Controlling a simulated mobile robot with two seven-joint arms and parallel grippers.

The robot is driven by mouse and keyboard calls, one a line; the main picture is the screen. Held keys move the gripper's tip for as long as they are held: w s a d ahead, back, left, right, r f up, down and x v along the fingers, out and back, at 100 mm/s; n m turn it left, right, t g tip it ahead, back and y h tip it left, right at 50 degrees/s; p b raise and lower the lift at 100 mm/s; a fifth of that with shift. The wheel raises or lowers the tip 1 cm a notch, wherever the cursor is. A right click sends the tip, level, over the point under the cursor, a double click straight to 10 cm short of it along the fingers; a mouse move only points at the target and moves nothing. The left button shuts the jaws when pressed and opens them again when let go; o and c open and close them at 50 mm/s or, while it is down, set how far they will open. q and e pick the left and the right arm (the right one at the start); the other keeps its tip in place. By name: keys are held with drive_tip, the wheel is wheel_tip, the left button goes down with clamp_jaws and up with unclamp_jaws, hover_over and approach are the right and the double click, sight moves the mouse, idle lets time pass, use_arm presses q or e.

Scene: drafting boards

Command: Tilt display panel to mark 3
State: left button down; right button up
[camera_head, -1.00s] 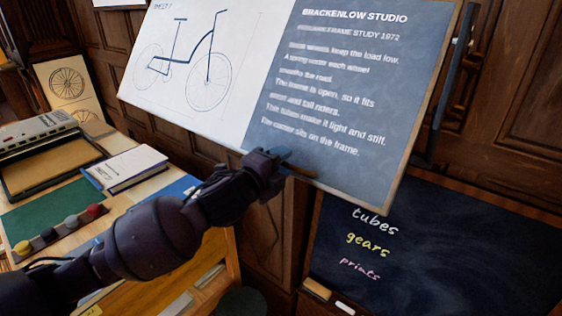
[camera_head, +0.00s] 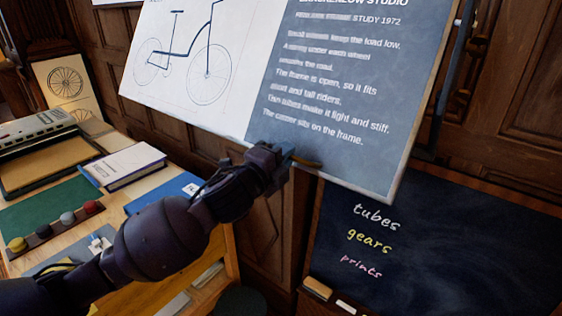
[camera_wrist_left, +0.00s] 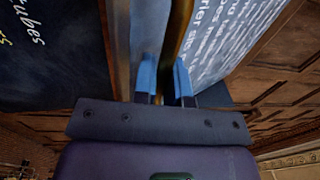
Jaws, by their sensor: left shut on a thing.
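The display panel (camera_head: 330,95) fills the upper middle of the head view, with a bicycle drawing on its white left half and text on its blue-grey right half. It is tilted. My left gripper (camera_head: 291,158) is at the panel's lower edge, shut on it near a brown handle-like piece (camera_head: 307,163). In the left wrist view, the two blue fingertips (camera_wrist_left: 165,80) stand either side of the panel's edge, with the panel's text face (camera_wrist_left: 225,45) to the right. No mark 3 can be made out. My right gripper is not in view.
A chalkboard (camera_head: 440,250) with coloured words leans below and right of the panel. A desk at left holds a book (camera_head: 122,165), a green mat (camera_head: 50,212) and several coloured knobs (camera_head: 68,217). A dark upright bar (camera_head: 452,80) stands at the panel's right.

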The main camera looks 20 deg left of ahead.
use_arm(q)
drive_tip(key=w+f+t+b, duration=0.1)
drive_tip(key=b, duration=0.1)
drive_tip(key=w+d+f+b, duration=0.1)
drive_tip(key=b, duration=0.1)
drive_tip(key=shift+w+f+t+h+b, duration=0.15)
drive_tip(key=shift+w+t+h+b, duration=0.15)
drive_tip(key=shift+t+h+b, duration=0.1)
drive_tip(key=c, duration=1.2)
unclamp_jaws()
drive_tip(key=shift+w, duration=0.1)
